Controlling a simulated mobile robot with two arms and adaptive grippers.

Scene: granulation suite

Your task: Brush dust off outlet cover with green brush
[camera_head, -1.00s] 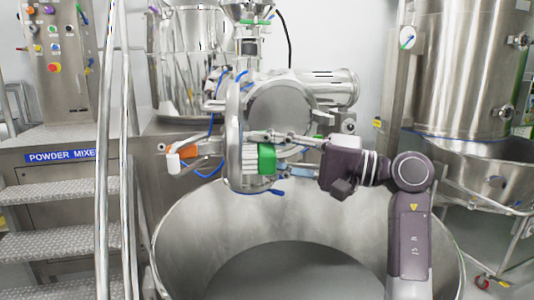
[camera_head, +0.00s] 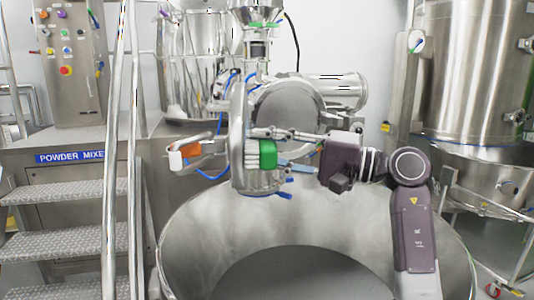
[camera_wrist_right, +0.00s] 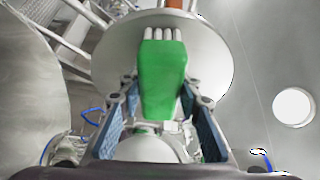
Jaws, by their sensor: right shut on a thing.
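The green brush (camera_head: 268,153) is held by my right gripper (camera_head: 290,150), its white bristles pointing left. The outlet cover, a round metal disc (camera_head: 238,120), appears nearly edge-on in the head view, with the bristles at its right face. In the right wrist view the brush (camera_wrist_right: 160,85) sits between the two blue-padded fingers of my right gripper (camera_wrist_right: 160,100). Its bristle tips lie in front of the cover's grey face (camera_wrist_right: 215,60); I cannot tell whether they touch it. No dust is clearly visible. My left gripper is not in view.
An orange-and-white handle (camera_head: 186,152) sticks out left of the cover. A round-mouthed metal machine body (camera_head: 290,105) is behind. A large open steel drum (camera_head: 200,225) stands below. Steps with handrails (camera_head: 135,130) are at left, and a tall steel vessel (camera_head: 470,80) at right.

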